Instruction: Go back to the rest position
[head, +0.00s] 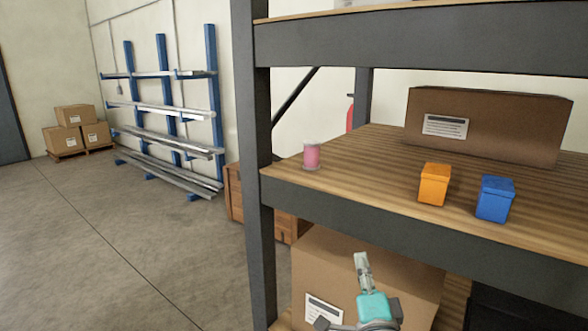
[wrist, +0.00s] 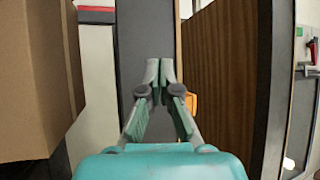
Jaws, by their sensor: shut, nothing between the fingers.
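My gripper (head: 362,262) is shut and empty. In the head view it is at the bottom, in front of the large cardboard box on the lower shelf and below the edge of the middle shelf. In the wrist view my gripper (wrist: 159,72) shows its fingertips together, with nothing between them. A small orange patch (wrist: 191,103) shows just right of the fingers, mostly hidden.
The middle shelf (head: 370,160) holds a pink spool (head: 311,155), an orange box (head: 434,184), a blue box (head: 495,199) and a long cardboard box (head: 485,125). A rack post (head: 255,180) stands left of my gripper. Open floor (head: 90,240) lies further left.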

